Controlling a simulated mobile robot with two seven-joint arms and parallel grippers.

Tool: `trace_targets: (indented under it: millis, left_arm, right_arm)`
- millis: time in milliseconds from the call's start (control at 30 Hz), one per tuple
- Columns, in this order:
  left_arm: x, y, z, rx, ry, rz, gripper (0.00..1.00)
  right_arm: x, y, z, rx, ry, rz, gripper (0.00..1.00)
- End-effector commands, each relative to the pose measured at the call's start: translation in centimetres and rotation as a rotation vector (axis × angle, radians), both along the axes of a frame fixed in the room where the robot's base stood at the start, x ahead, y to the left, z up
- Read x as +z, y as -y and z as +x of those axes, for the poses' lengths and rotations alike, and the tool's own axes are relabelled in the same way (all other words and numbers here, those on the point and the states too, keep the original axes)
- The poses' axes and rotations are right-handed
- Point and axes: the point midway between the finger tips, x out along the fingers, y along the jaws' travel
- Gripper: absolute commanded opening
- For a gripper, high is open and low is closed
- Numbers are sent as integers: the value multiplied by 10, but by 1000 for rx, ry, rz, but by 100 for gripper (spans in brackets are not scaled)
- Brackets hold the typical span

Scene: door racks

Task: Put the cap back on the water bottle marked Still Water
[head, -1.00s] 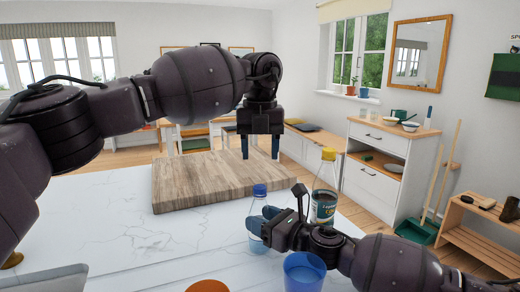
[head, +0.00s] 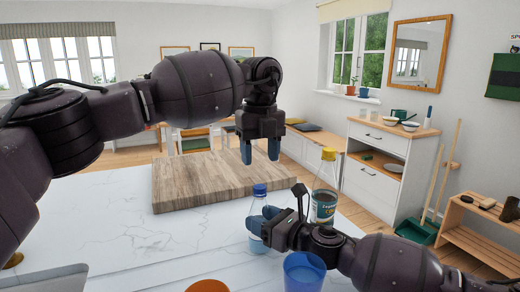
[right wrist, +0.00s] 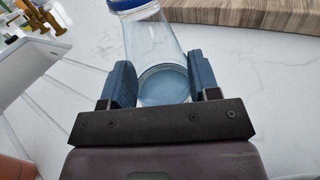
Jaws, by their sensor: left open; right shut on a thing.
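A clear bottle (head: 257,222) with a blue top (head: 259,190) stands at the front of the counter. It also shows in the right wrist view (right wrist: 150,42), between the fingers. The blue top looks like a cap seated on the neck. I cannot read any marking on this bottle. My right gripper (head: 262,222) is shut on the bottle's lower body, and the bottle looks upright. My left gripper (head: 260,158) is open and empty, fingers down, higher in the picture than the blue top. I see no loose cap.
A labelled bottle (head: 325,205) with a yellow cap stands right of the held one. A blue cup (head: 304,272) and an orange rim (head: 208,286) are at the front. A wooden board (head: 205,184) lies behind. The white marble counter (head: 120,225) is clear at left.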

Motion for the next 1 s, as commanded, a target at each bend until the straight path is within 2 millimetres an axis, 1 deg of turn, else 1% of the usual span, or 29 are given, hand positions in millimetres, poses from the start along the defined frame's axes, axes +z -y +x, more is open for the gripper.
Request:
trace_targets:
  millis: [300,500,667,933,967,1000]
  left_arm:
    - [-45,0,-1,-1,-2,0,54]
    - [-64,0,0,0,-2,-1,54]
    - [-71,0,0,-1,-1,0,54]
    - [-71,0,0,-1,-1,0,54]
    - [-71,0,0,-1,-1,-1,53]
    - [-71,0,0,-1,-1,0,46]
  right_arm:
    - [0,0,0,0,0,0,0]
    - [0,0,0,0,0,0,0]
    - [0,0,0,0,0,0,0]
    - [0,0,0,0,0,0,0]
    - [0,0,0,0,0,0,0]
    - [0,0,0,0,0,0,0]
